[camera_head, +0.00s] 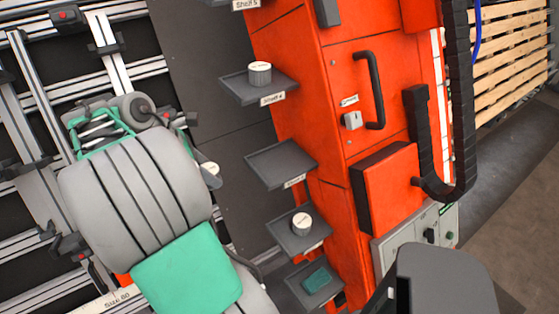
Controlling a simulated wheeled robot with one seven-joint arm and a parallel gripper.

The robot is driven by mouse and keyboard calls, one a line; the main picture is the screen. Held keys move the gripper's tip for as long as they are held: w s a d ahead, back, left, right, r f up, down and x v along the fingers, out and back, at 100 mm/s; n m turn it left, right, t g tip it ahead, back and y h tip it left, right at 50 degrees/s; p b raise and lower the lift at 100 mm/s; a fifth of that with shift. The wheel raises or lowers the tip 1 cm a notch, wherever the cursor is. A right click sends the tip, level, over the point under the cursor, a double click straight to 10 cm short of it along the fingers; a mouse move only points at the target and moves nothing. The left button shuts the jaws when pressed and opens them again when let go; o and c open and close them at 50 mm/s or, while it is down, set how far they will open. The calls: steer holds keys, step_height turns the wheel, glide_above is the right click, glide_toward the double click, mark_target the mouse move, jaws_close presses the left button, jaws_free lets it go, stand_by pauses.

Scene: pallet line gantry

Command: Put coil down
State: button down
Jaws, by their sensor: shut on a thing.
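My arm fills the left of the head view, with grey ribbed covers and a green panel. My gripper (105,128) is at its far end, in front of the metal frame. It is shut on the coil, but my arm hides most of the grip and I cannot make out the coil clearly. A small pale-topped thing (210,169) shows at the right edge of my arm, partly hidden. Shelf 4 (237,85) bears a grey ribbed cylinder with a pale top (260,73). The shelf below it (282,163) is bare.
A lower shelf (318,232) bears another pale-topped cylinder (301,224). The lowest shelf (335,275) holds a green block (317,279). The shelves jut from an orange cabinet (340,75) with a black handle (374,90) and a cable chain (462,100). Wooden pallets (510,50) stand at the upper right.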

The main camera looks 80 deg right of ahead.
steer(key=s+d, duration=0.3)
steer(key=s+d+b, duration=0.1)
steer(key=s+d, duration=0.2)
steer(key=s, duration=0.1)
steer(key=s+d, duration=0.3)
steer(key=s, duration=0.1)
steer(key=shift+s+d+r, duration=0.1)
steer(key=shift+s+d, duration=0.15)
steer(key=shift+d, duration=0.1)
steer(key=s+d, duration=0.1)
steer(key=s+d+f+b, duration=0.1)
steer(key=shift+s+d+f, duration=0.1)
steer(key=shift+s+f, duration=0.1)
steer(key=shift+s, duration=0.1)
steer(key=shift+f, duration=0.1)
steer(key=shift+w, duration=0.15)
steer(key=c, duration=0.5)
jaws_free()
